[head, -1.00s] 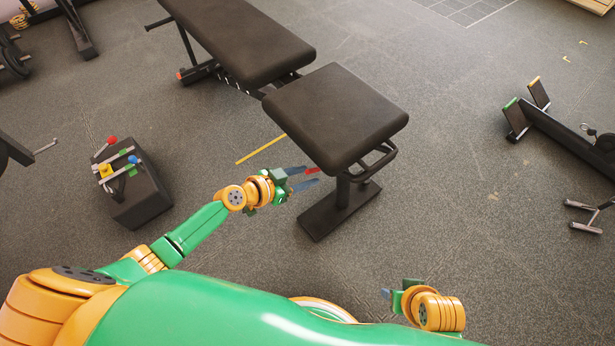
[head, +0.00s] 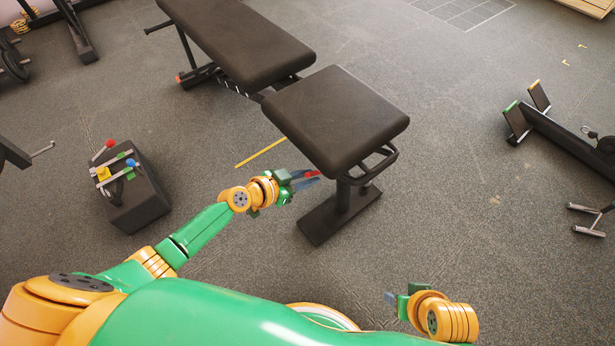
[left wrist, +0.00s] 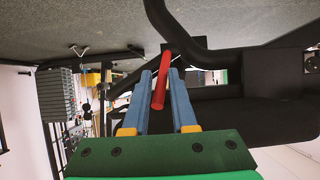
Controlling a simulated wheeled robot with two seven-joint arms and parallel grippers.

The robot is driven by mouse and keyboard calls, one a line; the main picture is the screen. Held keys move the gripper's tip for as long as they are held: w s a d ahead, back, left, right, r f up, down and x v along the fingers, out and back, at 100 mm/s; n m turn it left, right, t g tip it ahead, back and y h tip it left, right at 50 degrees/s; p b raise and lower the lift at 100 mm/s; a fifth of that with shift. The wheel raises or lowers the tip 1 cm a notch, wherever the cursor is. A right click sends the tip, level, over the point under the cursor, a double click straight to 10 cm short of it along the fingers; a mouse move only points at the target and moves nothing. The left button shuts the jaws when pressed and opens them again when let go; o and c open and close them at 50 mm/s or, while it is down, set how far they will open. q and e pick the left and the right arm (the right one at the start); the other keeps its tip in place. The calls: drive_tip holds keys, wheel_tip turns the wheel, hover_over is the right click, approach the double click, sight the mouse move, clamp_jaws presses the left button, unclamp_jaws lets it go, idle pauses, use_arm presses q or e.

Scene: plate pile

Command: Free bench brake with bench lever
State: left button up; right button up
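The bench (head: 335,110) is dark and padded, with a seat pad on a black post and foot. A red lever (left wrist: 160,88) sits under the seat's near edge, by the curved black bar, and also shows in the head view (head: 312,175). My left gripper (head: 308,180) is at the lever. In the left wrist view its two blue fingers (left wrist: 162,85) stand apart on either side of the lever, with some gap visible. The brake is not clearly seen. My right gripper (head: 390,298) is low in the head view, away from the bench; its finger gap is unclear.
A dark box with coloured knobs (head: 135,195) stands on the floor at left. A yellow strip (head: 262,151) lies beside the bench. Another black gym frame (head: 560,135) stands at right. The floor between it and the bench is clear.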

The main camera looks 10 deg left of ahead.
use_arm(q)
drive_tip(key=shift+d+f, duration=0.1)
clamp_jaws()
drive_tip(key=shift+s, duration=0.1)
drive_tip(key=shift+d, duration=0.1)
drive_tip(key=shift+w+d+r, duration=0.3)
drive_tip(key=shift+w+r, duration=0.15)
drive_tip(key=shift+r, duration=0.25)
drive_tip(key=o, duration=0.5)
unclamp_jaws()
drive_tip(key=o, duration=0.4)
drive_tip(key=shift+d, duration=0.2)
drive_tip(key=shift+f, duration=0.1)
drive_tip(key=shift+a, duration=0.15)
